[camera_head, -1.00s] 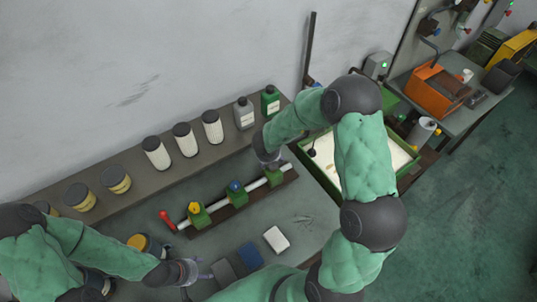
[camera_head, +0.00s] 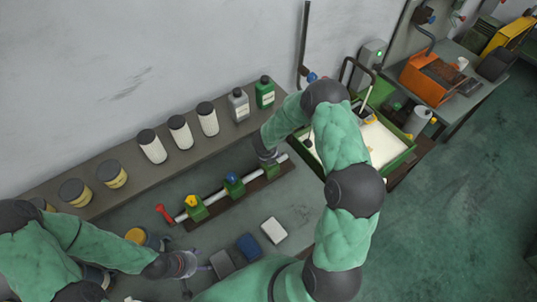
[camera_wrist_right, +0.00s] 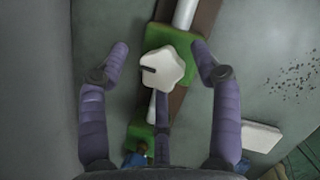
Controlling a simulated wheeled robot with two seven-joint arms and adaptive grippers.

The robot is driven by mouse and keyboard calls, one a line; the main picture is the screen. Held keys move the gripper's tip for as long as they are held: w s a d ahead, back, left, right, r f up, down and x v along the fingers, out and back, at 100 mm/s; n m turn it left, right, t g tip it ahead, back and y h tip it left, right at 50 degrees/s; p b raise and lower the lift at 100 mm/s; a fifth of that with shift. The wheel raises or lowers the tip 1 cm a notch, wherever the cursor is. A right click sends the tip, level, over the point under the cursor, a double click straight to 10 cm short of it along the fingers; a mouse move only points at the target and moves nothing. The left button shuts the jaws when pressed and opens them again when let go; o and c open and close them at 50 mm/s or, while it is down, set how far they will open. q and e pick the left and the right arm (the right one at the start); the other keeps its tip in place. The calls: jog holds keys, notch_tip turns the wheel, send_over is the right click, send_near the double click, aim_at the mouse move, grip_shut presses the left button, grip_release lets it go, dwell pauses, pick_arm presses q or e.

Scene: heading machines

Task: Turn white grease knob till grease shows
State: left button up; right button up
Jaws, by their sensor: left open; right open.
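The white star-shaped grease knob (camera_wrist_right: 166,70) sits on a green block (camera_wrist_right: 181,45) in the right wrist view. My right gripper (camera_wrist_right: 160,57) is open, with one purple finger on each side of the knob and gaps between. In the head view the right gripper (camera_head: 268,160) is over the right end of the rail, and it and my arm hide the white knob. A blue knob (camera_head: 232,178) and a yellow knob (camera_head: 191,201) are on green blocks further left. My left gripper (camera_head: 200,267) is open near the bench front, away from the knobs. I see no grease clearly.
A red handle (camera_head: 165,214) is at the rail's left end. White-bodied canisters (camera_head: 152,148) and bottles (camera_head: 239,106) line the back shelf. A white block (camera_head: 274,230) and a blue block (camera_head: 249,246) lie in front. A green tray (camera_head: 401,159) stands right.

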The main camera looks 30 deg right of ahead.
jog(key=c, duration=1.1)
jog(key=shift+d+n, duration=0.1)
jog(key=shift+n, duration=0.3)
